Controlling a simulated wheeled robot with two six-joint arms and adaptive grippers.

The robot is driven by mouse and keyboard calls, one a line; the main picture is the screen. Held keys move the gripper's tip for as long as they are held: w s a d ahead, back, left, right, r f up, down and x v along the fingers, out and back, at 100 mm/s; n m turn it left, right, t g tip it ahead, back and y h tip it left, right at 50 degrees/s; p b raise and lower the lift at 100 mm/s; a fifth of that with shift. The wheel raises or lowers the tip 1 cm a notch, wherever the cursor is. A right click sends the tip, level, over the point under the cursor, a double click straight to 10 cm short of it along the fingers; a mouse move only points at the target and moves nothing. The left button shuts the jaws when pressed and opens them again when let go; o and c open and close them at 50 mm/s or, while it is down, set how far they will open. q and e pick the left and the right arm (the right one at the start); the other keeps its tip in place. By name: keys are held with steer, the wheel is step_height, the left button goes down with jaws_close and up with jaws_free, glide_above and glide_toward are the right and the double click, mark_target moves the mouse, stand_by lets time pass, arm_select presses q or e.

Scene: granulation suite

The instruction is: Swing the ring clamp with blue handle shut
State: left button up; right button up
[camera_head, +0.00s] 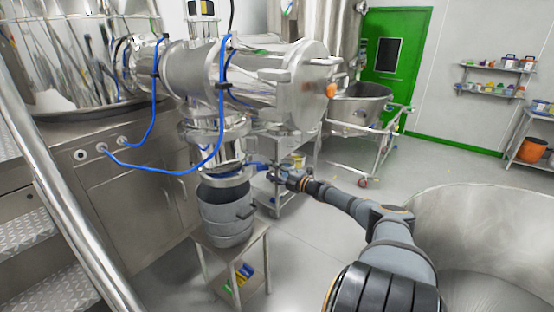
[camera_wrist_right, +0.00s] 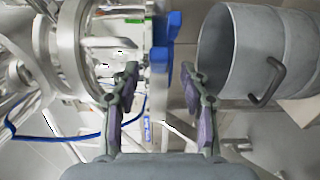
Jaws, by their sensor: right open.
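The ring clamp (camera_head: 226,177) is a metal ring below the machine's outlet, just above a grey drum (camera_head: 228,218). Its blue handle (camera_head: 257,166) sticks out to the right, toward my right gripper (camera_head: 277,174). In the right wrist view, the blue handle (camera_wrist_right: 163,52) lies ahead of and between the open fingers of my right gripper (camera_wrist_right: 160,80), with no clear contact. The drum also shows there (camera_wrist_right: 237,52), on the right. I cannot tell how far the ring stands open. My left gripper is not in view.
The drum stands on a small metal stand (camera_head: 240,262). The large steel cylinder (camera_head: 250,72) with blue hoses hangs above. A steel cabinet (camera_head: 140,180) is at left, a wheeled vessel (camera_head: 358,110) behind, and a large steel bin (camera_head: 490,235) at right. Open floor lies between.

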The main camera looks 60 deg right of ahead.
mark_target(262, 168)
steer(key=shift+s+a, duration=0.1)
steer(key=shift+s, duration=1.05)
steer(key=shift+c, duration=0.2)
